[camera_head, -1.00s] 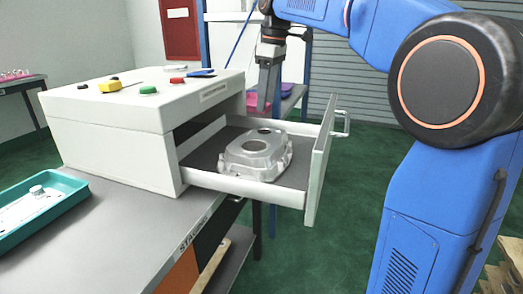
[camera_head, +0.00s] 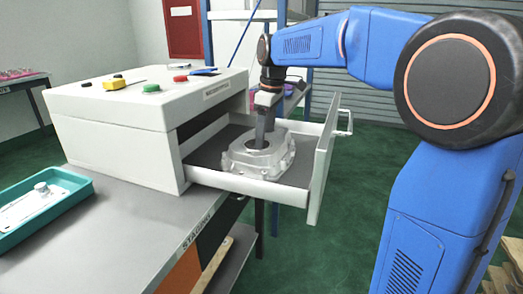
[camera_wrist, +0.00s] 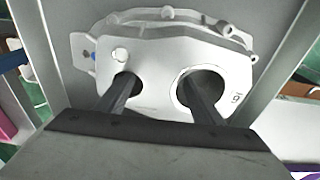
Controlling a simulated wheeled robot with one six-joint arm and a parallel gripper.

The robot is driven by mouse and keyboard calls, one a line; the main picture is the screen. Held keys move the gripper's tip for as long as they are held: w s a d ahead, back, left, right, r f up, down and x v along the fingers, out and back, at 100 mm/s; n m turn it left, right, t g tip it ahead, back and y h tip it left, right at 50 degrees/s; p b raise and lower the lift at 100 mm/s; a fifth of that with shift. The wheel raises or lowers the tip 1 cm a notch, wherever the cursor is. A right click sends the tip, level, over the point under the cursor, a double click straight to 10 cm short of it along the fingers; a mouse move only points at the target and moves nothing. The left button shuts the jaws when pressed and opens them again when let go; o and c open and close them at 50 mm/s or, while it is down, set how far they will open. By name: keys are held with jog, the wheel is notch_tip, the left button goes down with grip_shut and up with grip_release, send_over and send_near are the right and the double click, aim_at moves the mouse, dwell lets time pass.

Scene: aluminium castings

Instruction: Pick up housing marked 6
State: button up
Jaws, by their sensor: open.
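The housing marked 6 (camera_head: 268,163) is a silver-grey casting with two round openings. It lies in the open drawer (camera_head: 247,188) of the white cabinet. In the wrist view the housing (camera_wrist: 160,63) fills the upper middle, with a small mark that looks like a 6 at its right side, seen turned. My gripper (camera_head: 265,140) points down over the housing. In the wrist view my gripper (camera_wrist: 158,88) is open, one finger over or in each opening; how deep the tips reach cannot be told. No object is held.
The drawer front (camera_head: 322,160) stands to the right of the housing. The white cabinet (camera_head: 115,120) carries several small coloured things on top. A teal tray (camera_head: 80,190) lies on the grey table (camera_head: 150,235). Green floor is free to the right.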

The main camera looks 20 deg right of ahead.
jog(key=shift+w+a+f, duration=0.1)
jog(key=shift+f, duration=0.9)
grip_shut()
jog(key=shift+r, duration=0.15)
